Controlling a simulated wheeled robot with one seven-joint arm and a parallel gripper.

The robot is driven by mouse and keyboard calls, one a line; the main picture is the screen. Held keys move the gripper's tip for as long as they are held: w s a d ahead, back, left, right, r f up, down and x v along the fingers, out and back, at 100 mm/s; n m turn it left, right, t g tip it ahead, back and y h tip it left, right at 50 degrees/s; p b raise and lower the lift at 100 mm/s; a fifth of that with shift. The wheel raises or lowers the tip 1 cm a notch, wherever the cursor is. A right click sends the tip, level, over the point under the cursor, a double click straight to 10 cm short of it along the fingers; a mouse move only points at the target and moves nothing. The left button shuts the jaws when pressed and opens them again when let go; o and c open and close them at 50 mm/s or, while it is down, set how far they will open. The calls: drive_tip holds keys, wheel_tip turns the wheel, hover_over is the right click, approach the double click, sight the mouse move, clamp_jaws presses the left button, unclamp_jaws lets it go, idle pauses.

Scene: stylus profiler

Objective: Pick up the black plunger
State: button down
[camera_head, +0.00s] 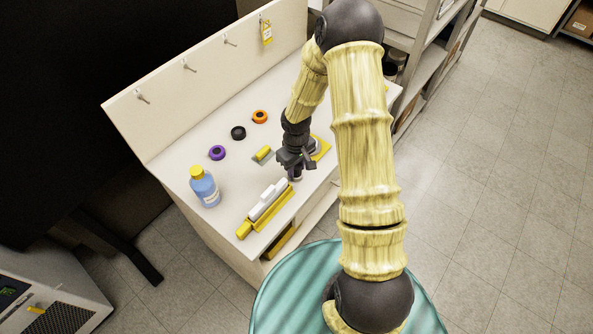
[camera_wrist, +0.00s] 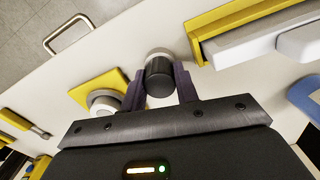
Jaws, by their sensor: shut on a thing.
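The black plunger (camera_wrist: 159,80) is a short black cylinder with a pale grey round part at its far end. It stands between the two dark purple fingers of my gripper (camera_wrist: 160,86) in the wrist view. The fingers are shut on its sides. In the head view my gripper (camera_head: 295,163) is low over the white bench near its front edge, and it hides most of the plunger. A grey round part (camera_head: 296,178) shows just below the fingers. I cannot tell whether the plunger is off the bench.
A yellow-and-white long device (camera_head: 266,207) lies left of my gripper. A yellow plate (camera_head: 322,149) with a round grey piece is close on the right. Purple (camera_head: 217,152), black (camera_head: 238,132) and orange (camera_head: 260,116) rings and a blue bottle (camera_head: 205,187) stand farther off.

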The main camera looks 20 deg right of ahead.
drive_tip(key=shift+r, duration=0.1)
wheel_tip(320, 180, up, 10)
drive_tip(key=shift+f, duration=0.1)
idle(0.4)
drive_tip(key=c, duration=1.6)
unclamp_jaws()
clamp_jaws()
